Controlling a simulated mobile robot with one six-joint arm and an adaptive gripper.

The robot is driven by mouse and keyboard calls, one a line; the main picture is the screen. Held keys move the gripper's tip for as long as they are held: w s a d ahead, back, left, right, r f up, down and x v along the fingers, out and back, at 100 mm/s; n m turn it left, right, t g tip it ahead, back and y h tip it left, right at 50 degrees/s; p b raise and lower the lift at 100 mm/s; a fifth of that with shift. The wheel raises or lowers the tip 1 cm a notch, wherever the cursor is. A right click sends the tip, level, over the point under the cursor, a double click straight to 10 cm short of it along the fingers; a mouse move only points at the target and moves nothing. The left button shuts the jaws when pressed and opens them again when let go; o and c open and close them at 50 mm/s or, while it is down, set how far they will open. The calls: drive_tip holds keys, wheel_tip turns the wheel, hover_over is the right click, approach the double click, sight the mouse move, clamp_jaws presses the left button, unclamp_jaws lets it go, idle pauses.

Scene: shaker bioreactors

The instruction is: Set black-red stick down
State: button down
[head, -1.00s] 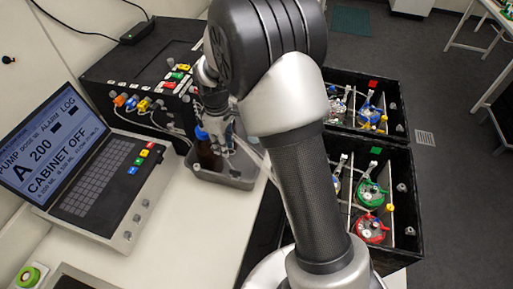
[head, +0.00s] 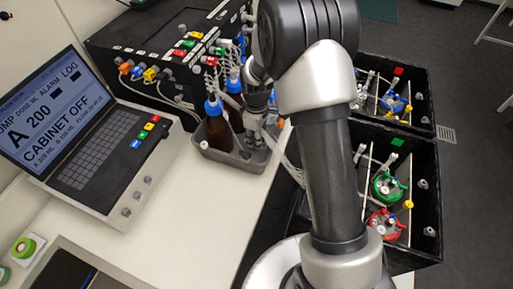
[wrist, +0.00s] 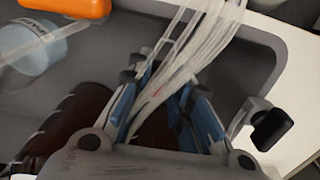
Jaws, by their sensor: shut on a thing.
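My gripper (head: 255,137) points down over the grey bottle tray (head: 215,156), beside a brown bottle with a blue cap (head: 216,128). In the wrist view its blue-padded fingers (wrist: 165,92) are closed in on something slim, with pale tubes running across and behind the tips. A thin reddish streak shows between the fingertips. The black-red stick cannot be made out clearly; most of what is held is hidden by the fingers and tubes. In the head view my arm and the bottle partly cover the gripper.
A laptop-like console (head: 100,160) stands at left. A black pump cabinet (head: 140,50) with coloured connectors is behind the tray. Black shaker boxes (head: 425,235) with green- and red-topped vessels stand at right. The white bench (head: 195,215) is bare in front of the tray.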

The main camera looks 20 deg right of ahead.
sight(257, 152)
drive_tip(key=shift+f+b, duration=0.4)
drive_tip(key=shift+f, duration=2)
drive_tip(key=shift+f, duration=0.1)
drive_tip(key=c, duration=1.5)
unclamp_jaws()
drive_tip(key=shift+o, duration=0.2)
